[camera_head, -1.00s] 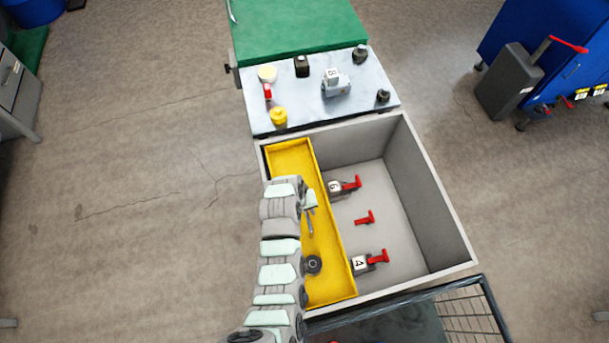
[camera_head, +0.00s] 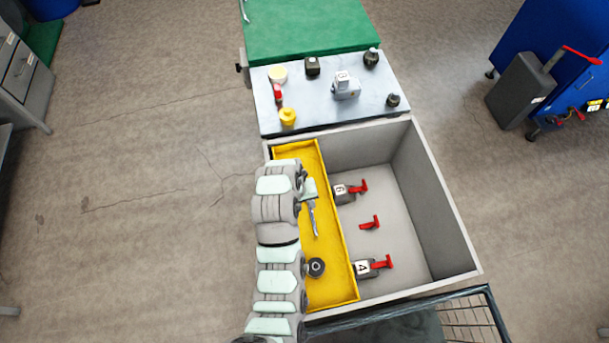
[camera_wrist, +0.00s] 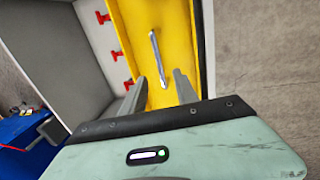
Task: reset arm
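My gripper (camera_wrist: 157,92) hangs over the yellow tray (camera_wrist: 150,20). In the wrist view its two fingers stand apart with nothing between them, and a silver rod-shaped tool (camera_wrist: 157,56) shows beyond them, over the yellow tray. In the head view the arm reaches up along the left side of the yellow tray (camera_head: 337,252), and the silver tool (camera_head: 314,220) shows just right of the wrist. Whether the tool lies on the tray floor is hard to tell.
A dark wire basket (camera_head: 465,312) stands in front. A round dark part (camera_head: 316,267) is in the tray.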

